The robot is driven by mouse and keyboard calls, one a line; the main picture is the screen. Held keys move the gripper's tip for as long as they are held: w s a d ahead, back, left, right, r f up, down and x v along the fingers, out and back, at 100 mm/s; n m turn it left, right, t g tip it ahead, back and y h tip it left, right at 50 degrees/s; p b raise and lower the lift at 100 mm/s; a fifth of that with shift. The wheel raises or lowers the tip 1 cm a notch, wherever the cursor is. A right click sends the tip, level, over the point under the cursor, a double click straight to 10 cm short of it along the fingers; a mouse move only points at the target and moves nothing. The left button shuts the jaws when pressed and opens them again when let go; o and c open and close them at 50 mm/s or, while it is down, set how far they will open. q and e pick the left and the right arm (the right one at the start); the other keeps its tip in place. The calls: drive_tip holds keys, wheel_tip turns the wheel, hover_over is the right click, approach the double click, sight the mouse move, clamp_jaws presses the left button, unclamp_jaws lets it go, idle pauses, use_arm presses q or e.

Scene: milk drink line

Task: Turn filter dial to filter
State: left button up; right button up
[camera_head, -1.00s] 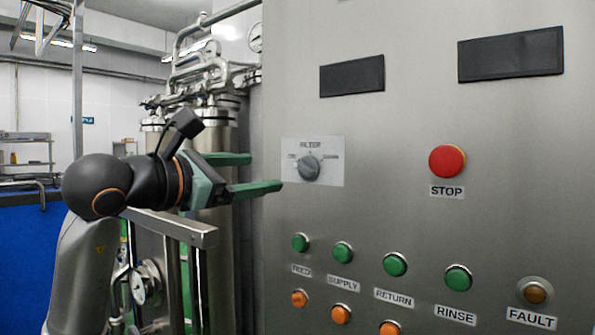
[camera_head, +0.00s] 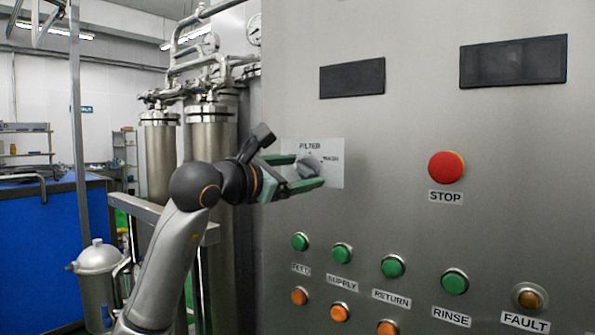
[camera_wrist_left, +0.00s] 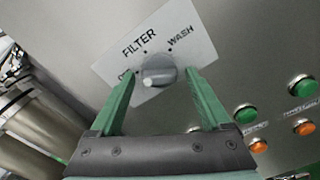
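The filter dial (camera_head: 308,167) is a round grey knob on a white label plate (camera_head: 334,163) on the steel panel. In the left wrist view the dial (camera_wrist_left: 158,71) sits below the words FILTER and WASH; a third label at its left is partly hidden by a finger. Which mark the dial points to I cannot tell for sure. My left gripper (camera_head: 303,171) has green fingers and is open, with one finger on each side of the dial. In the left wrist view, gaps show between the dial and both fingertips (camera_wrist_left: 162,74). My right gripper is not in view.
A red STOP button (camera_head: 446,167) is right of the dial. Green buttons (camera_head: 342,252) and orange lamps (camera_head: 340,312) line the panel below. Two dark displays (camera_head: 352,77) are above. Steel filter vessels (camera_head: 210,135) stand left of the panel.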

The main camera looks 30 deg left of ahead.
use_arm(q)
drive_tip(key=shift+s, duration=0.1)
clamp_jaws()
idle(0.4)
drive_tip(key=shift+m, duration=0.3)
drive_tip(key=m+p, duration=0.1)
drive_tip(key=m, duration=0.4)
drive_tip(key=shift+a+r, duration=0.1)
drive_tip(key=shift+r, duration=0.05)
drive_tip(key=m+p, duration=0.1)
drive_tip(key=m, duration=0.5)
idle(0.5)
